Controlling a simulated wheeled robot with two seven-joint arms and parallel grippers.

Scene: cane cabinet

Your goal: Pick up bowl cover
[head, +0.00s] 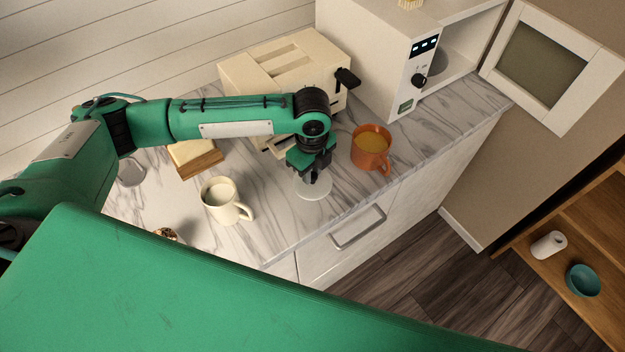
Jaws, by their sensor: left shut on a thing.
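The bowl cover (314,191) is a pale, round, flat disc at the marble counter's front part, between a cream mug and an orange mug. My left gripper (314,179) points down over its middle and is shut on it, seemingly at the top centre. The fingertips are dark and small, so the exact grip is hard to see. I cannot tell whether the cover touches the counter or is just above it. My right gripper is not in view.
A cream mug (222,203) stands left of the cover and an orange mug (371,150) right of it. A toaster (250,72) is behind, beside a microwave (385,65) with its door (540,62) open. A teal bowl (583,281) sits on a wooden shelf at right.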

